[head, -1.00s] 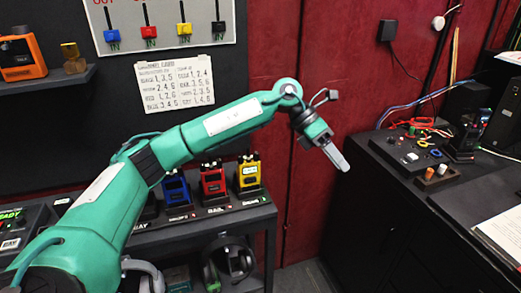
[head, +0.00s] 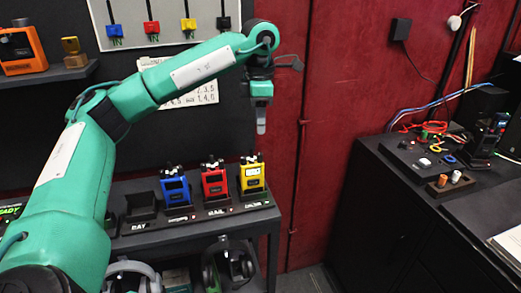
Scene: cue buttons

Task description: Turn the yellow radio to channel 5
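The yellow radio (head: 252,176) stands upright in the rightmost holder of a black rack on the shelf, with a small pale display on its front. The display is too small to read. My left gripper (head: 261,126) points down above the yellow radio and apart from it. Its fingers are seen edge-on, so I cannot tell whether it is open or shut. Nothing shows held in it. My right gripper is not in view.
A red radio (head: 214,182) and a blue radio (head: 175,189) stand left of the yellow one. An empty holder (head: 140,207) is further left. Headphones (head: 228,262) hang below. A dark cabinet (head: 400,190) stands at right; the red wall (head: 320,140) lies between.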

